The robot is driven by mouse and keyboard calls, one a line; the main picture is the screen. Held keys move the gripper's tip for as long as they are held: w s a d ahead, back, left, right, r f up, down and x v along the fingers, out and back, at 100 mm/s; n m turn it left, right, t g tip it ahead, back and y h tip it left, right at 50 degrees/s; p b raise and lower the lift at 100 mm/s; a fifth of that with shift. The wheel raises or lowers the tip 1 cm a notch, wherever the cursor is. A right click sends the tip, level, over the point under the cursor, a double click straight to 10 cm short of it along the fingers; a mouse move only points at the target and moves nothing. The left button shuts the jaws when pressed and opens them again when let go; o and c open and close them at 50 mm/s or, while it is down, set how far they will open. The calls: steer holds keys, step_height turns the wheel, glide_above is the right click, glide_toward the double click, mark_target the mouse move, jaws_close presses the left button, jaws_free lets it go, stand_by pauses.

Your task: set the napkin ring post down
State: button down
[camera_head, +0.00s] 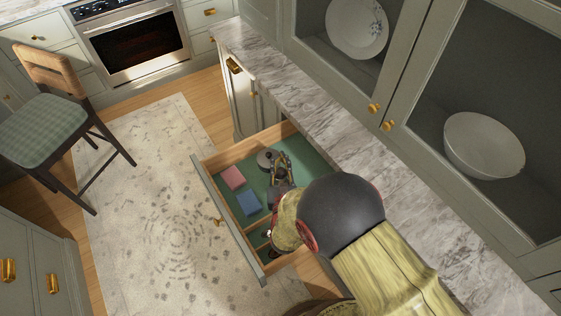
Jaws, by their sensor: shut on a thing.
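My gripper (281,160) reaches down into an open drawer (207,199) with a green lining. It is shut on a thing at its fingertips. A small round grey item (267,158), seemingly the napkin ring post, is at the left side of the fingertips, near the drawer's far end. My gripper hides part of it. I cannot tell whether it touches the drawer floor or is held just above.
A pink block (233,177) and a blue block (248,203) lie in the drawer left of my gripper. Wooden dividers mark off the drawer's near end. A marble counter (300,100) runs along the right, below glass-fronted cabinets. A stool (45,125) stands at left.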

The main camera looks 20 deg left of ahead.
steer(key=shift+r, duration=0.1)
steer(key=shift+f+b, duration=0.4)
steer(key=shift+f, duration=0.1)
steer(key=shift+f, duration=0.15)
steer(key=c, duration=1.6)
jaws_free()
steer(key=p, duration=0.3)
glide_toward(281, 175)
steer(key=x, duration=0.5)
steer(key=shift+w+f, duration=0.1)
steer(key=shift+s+d+p, duration=0.3)
steer(key=shift+s, duration=0.3)
